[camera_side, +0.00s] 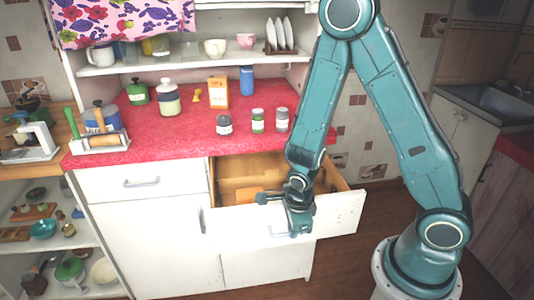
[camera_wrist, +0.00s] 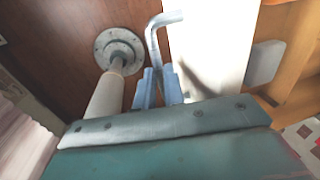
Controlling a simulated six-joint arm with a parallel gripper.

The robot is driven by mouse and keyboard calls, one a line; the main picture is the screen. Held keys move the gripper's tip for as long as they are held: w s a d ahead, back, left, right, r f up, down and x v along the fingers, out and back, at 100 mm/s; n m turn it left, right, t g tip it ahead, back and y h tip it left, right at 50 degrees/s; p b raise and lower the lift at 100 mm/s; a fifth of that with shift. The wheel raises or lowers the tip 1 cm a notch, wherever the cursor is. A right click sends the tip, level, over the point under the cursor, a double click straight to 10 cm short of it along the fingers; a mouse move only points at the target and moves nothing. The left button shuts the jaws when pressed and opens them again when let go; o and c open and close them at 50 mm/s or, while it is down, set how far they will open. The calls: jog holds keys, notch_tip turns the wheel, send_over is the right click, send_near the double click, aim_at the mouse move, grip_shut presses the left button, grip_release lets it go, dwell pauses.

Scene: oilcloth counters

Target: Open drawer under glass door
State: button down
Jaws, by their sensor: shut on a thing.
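The right-hand white drawer (camera_side: 340,215) under the red counter is pulled well out, showing its wooden inside (camera_side: 238,167) with an orange-brown thing (camera_side: 246,195) in it. My gripper (camera_side: 292,228) is at the drawer's front, shut on its grey handle (camera_side: 276,234). In the wrist view, my gripper's blue-grey fingers (camera_wrist: 158,90) are at the bent handle (camera_wrist: 153,38), beside the white drawer front (camera_wrist: 208,45). The fingers' exact contact with the handle is partly hidden. I cannot make out a glass door.
A closed drawer (camera_side: 115,184) with its own handle is on the left. Jars (camera_side: 257,121), a carton (camera_side: 218,92) and other items stand on the red counter (camera_side: 180,135). Open shelves (camera_side: 60,245) are at the left. Brown floor (camera_side: 345,265) is free before the drawer.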

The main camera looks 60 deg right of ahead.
jog(key=shift+s+a, duration=0.2)
jog(key=shift+a, duration=0.15)
jog(key=c, duration=1.5)
grip_release()
jog(key=shift+r, duration=0.2)
jog(key=shift+s+a+r, duration=0.25)
jog(key=shift+s+r, duration=0.05)
jog(key=shift+r, duration=1.9)
jog(key=shift+s+a+r, duration=0.3)
jog(key=shift+r, duration=1.9)
jog(key=shift+s+a+r, duration=0.25)
jog(key=shift+s+r, duration=0.05)
jog(key=shift+r, duration=1.9)
jog(key=shift+r, duration=0.1)
